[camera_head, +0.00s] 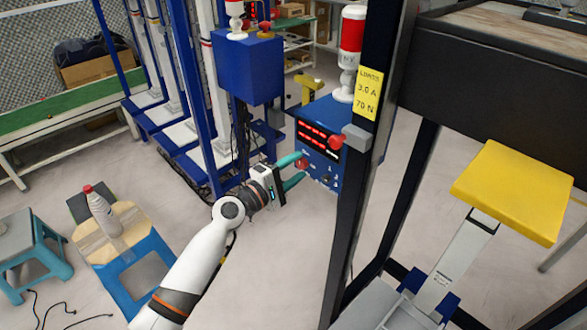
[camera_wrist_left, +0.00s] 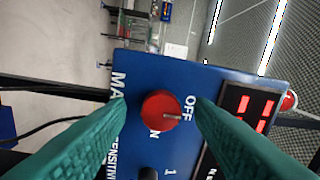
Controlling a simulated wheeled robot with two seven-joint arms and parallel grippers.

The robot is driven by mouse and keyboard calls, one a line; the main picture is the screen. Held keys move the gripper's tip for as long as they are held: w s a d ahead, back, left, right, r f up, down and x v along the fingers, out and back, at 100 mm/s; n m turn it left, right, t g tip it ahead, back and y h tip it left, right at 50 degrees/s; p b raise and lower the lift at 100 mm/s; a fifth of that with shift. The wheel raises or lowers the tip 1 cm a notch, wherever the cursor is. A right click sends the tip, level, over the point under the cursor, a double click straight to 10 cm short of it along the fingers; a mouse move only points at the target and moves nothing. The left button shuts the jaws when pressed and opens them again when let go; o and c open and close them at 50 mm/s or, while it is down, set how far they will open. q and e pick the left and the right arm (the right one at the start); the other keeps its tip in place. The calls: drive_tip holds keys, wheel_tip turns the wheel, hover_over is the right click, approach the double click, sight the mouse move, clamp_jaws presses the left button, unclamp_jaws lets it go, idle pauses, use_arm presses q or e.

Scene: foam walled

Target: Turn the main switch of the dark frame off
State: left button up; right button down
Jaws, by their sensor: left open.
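The dark frame (camera_head: 352,210) is a black upright structure right of centre in the head view. Beside its post is a blue control box (camera_head: 325,120) with red displays. The main switch, a round red knob (camera_head: 303,163), is on the box's face. My left gripper (camera_head: 297,173) is open, its teal fingers on either side of the knob. In the left wrist view the red knob (camera_wrist_left: 158,108) lies between the fingertips; contact is unclear. Its pale pointer aims right and slightly down, near the OFF lettering. The other label and the "MA..." lettering are partly hidden. My right gripper is out of view.
A red-and-white signal lamp (camera_head: 351,40) stands above the box. A yellow pad (camera_head: 510,190) is at the right. Blue-framed machines (camera_head: 205,150) stand behind my gripper, with cables near them.

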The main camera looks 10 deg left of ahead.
use_arm(q)
drive_tip(key=shift+s, duration=0.1)
drive_tip(key=b+v, duration=0.2)
drive_tip(key=v, duration=1)
drive_tip(key=shift+b, duration=0.4)
